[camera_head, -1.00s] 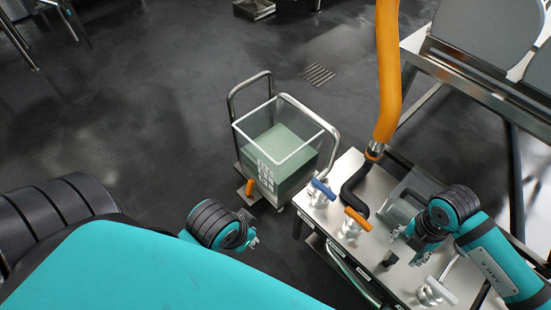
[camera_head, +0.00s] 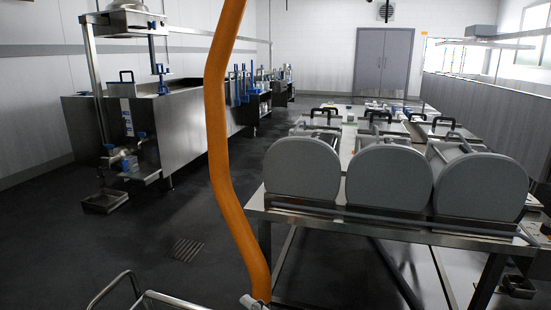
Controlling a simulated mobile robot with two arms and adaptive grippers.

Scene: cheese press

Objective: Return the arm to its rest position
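Neither of my grippers nor either arm shows in the head view now. An orange hose (camera_head: 218,150) hangs down through the middle of the view, and its lower end meets a metal fitting (camera_head: 254,302) at the bottom edge. The steel rail of a cart (camera_head: 125,285) shows at the bottom left. The steel table with valves and the tub on the cart are below the view.
A steel table (camera_head: 400,222) with rounded grey-ended moulds (camera_head: 390,178) stands at the right. A long steel vat (camera_head: 165,130) stands at the left. A floor drain (camera_head: 186,250) lies in the dark open floor between them. Grey double doors (camera_head: 383,62) are at the back.

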